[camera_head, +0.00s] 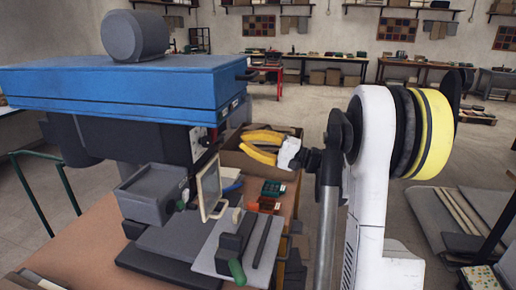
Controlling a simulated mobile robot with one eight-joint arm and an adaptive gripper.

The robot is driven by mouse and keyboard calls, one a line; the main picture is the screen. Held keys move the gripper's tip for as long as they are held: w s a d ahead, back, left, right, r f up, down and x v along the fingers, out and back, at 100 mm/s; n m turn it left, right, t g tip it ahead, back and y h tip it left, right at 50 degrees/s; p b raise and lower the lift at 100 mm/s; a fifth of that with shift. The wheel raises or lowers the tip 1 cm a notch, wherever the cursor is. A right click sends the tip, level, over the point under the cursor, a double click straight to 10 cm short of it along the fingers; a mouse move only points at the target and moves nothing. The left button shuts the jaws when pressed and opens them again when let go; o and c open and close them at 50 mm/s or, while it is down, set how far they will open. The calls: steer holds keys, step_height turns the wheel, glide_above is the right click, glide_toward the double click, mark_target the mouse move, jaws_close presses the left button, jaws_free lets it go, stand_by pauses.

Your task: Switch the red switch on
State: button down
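A bench machine with a blue top housing (130,82) stands at the left. A pale control panel (199,144) sits on its side below the blue housing. A small reddish spot (205,141) on that panel may be the red switch; it is too small to tell its position. My gripper (242,142) has two yellow curved fingers on a white mount and points left toward the panel. The fingers look apart, with a gap between them and nothing seen in it. The gripper appears clear of the machine, though the depth between them is hard to judge.
A framed clear guard (209,188) and a grey vise with a green handle (237,270) are below the panel. Open floor (300,112) lies behind.

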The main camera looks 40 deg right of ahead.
mark_target(214, 134)
steer(key=b+x, duration=0.1)
steer(key=x, duration=0.5)
steer(key=shift+w+a+b, duration=0.25)
steer(key=shift+w+b, duration=0.05)
steer(key=shift+b, duration=0.05)
